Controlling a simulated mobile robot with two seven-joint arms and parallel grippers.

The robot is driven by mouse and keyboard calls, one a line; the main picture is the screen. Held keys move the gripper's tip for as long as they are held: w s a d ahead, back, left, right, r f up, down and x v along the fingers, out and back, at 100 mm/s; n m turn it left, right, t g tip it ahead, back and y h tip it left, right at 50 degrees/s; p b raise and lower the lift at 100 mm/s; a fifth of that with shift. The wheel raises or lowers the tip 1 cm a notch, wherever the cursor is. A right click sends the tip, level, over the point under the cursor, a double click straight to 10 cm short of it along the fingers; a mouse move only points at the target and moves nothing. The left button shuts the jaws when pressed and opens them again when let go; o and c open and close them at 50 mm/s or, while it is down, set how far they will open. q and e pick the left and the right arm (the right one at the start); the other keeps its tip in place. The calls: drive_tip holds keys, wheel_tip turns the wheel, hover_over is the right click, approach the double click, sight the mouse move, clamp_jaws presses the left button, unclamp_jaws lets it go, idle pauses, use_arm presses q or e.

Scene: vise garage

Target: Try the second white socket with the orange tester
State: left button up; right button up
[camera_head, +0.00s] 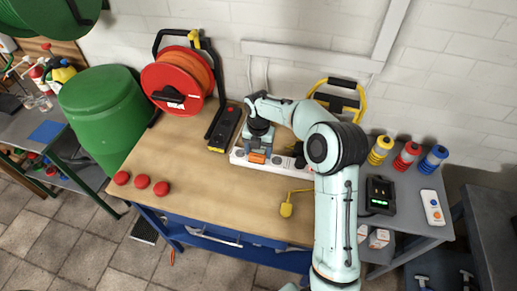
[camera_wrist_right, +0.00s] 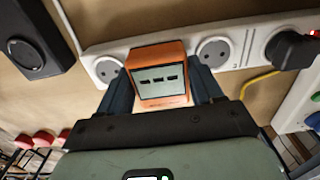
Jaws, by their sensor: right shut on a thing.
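The white socket strip (camera_head: 238,158) lies along the back of the bench and also crosses the wrist view (camera_wrist_right: 232,42). My right gripper (camera_head: 257,148) is over its left part, shut on the orange tester (camera_wrist_right: 161,74), which also shows in the head view (camera_head: 256,158). In the wrist view the tester sits over the strip, between a free white socket (camera_wrist_right: 107,70) on its left and another (camera_wrist_right: 213,52) on its right. It hides the strip beneath it; I cannot tell whether it is plugged in. Its display shows dashes. My left gripper is out of view.
A black plug (camera_wrist_right: 288,48) sits in the strip at right. A black socket strip (camera_head: 224,130) lies left of it. A red cable reel (camera_head: 180,82) stands behind, and red knobs (camera_head: 141,181) at front left. The bench middle is clear.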

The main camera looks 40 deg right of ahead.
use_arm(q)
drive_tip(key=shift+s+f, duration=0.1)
use_arm(e)
drive_tip(key=shift+f, duration=0.2)
drive_tip(key=o, duration=1.6)
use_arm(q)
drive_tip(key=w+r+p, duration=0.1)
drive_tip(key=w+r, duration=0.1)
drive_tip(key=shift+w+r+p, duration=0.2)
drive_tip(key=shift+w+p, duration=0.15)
use_arm(e)
wheel_tip(320, 180, up, 13)
drive_tip(key=shift+r, duration=0.2)
